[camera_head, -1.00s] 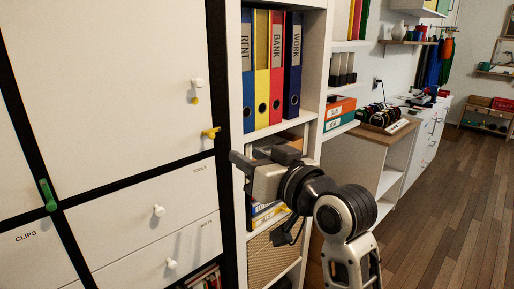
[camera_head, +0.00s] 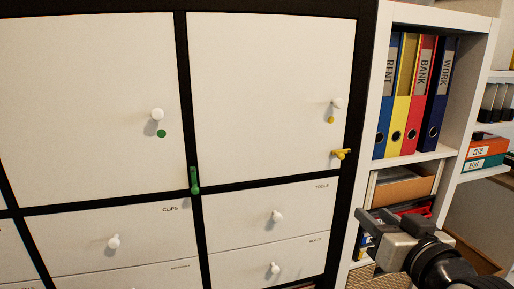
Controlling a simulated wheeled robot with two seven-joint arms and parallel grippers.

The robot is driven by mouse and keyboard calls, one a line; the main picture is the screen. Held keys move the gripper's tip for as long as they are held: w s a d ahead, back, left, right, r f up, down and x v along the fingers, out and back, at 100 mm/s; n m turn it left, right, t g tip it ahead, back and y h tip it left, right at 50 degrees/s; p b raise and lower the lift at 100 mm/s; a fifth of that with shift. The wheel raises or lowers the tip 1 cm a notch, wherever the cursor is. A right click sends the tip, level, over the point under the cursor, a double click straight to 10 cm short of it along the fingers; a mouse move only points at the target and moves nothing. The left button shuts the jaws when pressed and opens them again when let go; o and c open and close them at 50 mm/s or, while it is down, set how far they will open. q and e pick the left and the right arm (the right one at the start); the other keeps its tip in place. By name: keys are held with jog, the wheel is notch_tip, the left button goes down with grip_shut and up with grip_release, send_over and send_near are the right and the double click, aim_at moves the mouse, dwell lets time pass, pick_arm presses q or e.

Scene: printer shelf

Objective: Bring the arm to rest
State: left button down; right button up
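My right gripper (camera_head: 378,216) is at the lower right, in front of the lower part of the open shelf beside the cabinet. Its wrist and arm come in from the bottom right corner. I see nothing clearly held in it, but the angle hides the gap between its fingers. My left gripper is not in view.
A white cabinet (camera_head: 270,90) with black framing, round knobs, a green handle (camera_head: 194,180) and a yellow handle (camera_head: 341,154) fills the left and middle. Its drawers are shut. Several binders (camera_head: 410,95) stand on the shelf (camera_head: 400,160); a cardboard box (camera_head: 405,188) sits below.

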notch_tip(320, 180, down, 14)
jog(key=s+a+g, duration=0.2)
jog(key=g, duration=0.1)
jog(key=s+a+f+n+g, duration=0.1)
jog(key=s+a+f, duration=0.2)
jog(key=s+f, duration=0.4)
jog(key=s+a+f+n+g+y, duration=0.1)
jog(key=s+a+f+n+g, duration=0.1)
jog(key=s+f, duration=0.5)
notch_tip(320, 180, down, 6)
jog(key=shift+a+r, duration=0.1)
jog(key=shift+a, duration=0.75)
